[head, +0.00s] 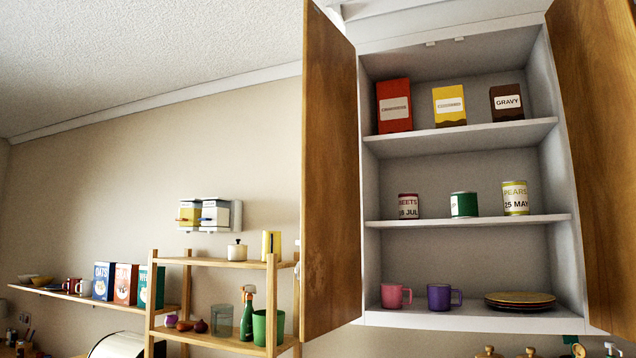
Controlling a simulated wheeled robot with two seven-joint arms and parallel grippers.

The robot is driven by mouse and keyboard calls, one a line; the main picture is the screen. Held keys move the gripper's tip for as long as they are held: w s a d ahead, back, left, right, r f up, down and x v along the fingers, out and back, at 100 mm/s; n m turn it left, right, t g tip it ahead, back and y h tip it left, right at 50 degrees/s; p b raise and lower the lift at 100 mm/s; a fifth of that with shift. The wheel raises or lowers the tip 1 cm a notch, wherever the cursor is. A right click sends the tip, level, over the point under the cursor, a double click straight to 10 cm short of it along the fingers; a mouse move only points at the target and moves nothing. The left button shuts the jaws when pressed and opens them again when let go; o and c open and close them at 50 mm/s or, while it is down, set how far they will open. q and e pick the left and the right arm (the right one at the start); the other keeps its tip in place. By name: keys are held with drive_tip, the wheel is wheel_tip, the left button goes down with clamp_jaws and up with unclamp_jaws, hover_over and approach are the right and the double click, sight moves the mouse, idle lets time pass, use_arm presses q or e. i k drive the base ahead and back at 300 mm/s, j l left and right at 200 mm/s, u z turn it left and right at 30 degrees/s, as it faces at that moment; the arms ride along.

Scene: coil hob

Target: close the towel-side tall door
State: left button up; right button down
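A tall wall cupboard with a white interior stands open in the head view. Its left wooden door (331,180) is swung out towards me and seen nearly edge-on. Its right wooden door (600,130) also stands open and is cut off by the picture's right edge. I see no towel, so I cannot tell which door is the towel-side one. A small pale piece, perhaps a handle, shows at the left door's outer edge; it is too small to be sure. Neither of my grippers is in view.
Cupboard shelves (470,222) hold boxes, cans, a pink mug (395,295), a purple mug (441,297) and stacked plates (520,301). A wooden rack (271,300) with a spray bottle (247,315) and green cup stands left of the left door. A wall shelf holds boxes further left.

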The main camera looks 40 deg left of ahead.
sight(329, 269)
drive_tip(key=i+j+z, duration=0.1)
drive_tip(key=j, duration=1.15)
drive_tip(key=i+j+z, duration=0.15)
drive_tip(key=j, duration=1.1)
drive_tip(key=i+j+z, duration=0.1)
drive_tip(key=j, duration=1.2)
drive_tip(key=k+j+z, duration=0.1)
drive_tip(key=k+j, duration=0.2)
drive_tip(key=j, duration=0.25)
drive_tip(key=k+j+z, duration=0.1)
drive_tip(key=k+j, duration=0.25)
drive_tip(key=j, duration=0.2)
drive_tip(key=k+j+z, duration=0.1)
drive_tip(key=k+j, duration=0.25)
drive_tip(key=j, duration=0.15)
